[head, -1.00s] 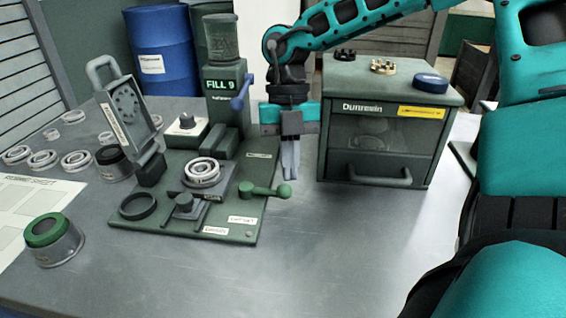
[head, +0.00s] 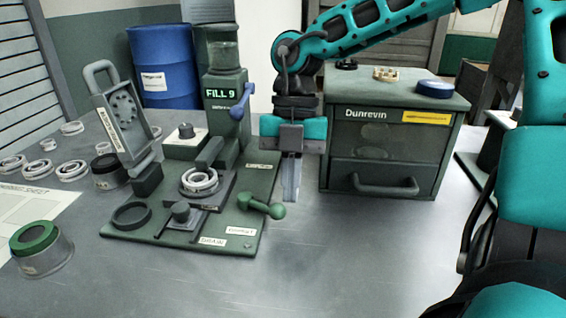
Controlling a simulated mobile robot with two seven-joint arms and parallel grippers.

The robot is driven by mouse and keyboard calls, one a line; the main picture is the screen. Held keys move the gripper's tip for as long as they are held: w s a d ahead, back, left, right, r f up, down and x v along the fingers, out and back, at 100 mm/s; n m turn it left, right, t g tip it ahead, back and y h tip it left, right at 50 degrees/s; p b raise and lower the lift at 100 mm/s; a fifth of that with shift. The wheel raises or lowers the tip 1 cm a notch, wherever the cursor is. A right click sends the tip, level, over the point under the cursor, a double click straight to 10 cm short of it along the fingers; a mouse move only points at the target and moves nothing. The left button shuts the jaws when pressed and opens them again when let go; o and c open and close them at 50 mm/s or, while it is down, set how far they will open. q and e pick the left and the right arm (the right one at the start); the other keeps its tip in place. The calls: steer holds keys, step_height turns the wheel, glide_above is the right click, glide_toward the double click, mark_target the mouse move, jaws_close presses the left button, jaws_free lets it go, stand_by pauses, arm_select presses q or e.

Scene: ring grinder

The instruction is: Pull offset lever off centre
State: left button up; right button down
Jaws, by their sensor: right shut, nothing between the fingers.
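The offset lever (head: 262,207) is a green arm with a ball end, on the right edge of the green grinder base (head: 225,229). It points right and slightly toward me, just behind a white label (head: 240,231) that is hard to read. My right gripper (head: 290,195) points down just right of the lever and behind its ball. Its fingers are shut and empty, with the tips close to the ball. I cannot tell whether they touch it. My left gripper is out of view.
A dark green cabinet (head: 382,146) stands right of my right gripper. The grinder column (head: 222,112) with a blue handle (head: 242,101) rises behind the lever. Rings lie at left, and a green-topped cup (head: 41,250) stands at front left. The front table (head: 340,265) is clear.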

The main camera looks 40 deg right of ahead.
steer(key=shift+s+a, duration=0.15)
steer(key=shift+a, duration=0.05)
steer(key=shift+r, duration=0.2)
steer(key=p+v, duration=0.2)
steer(key=v, duration=1)
steer(key=shift+w+d+r+p, duration=0.25)
steer(key=shift+d+p, duration=0.05)
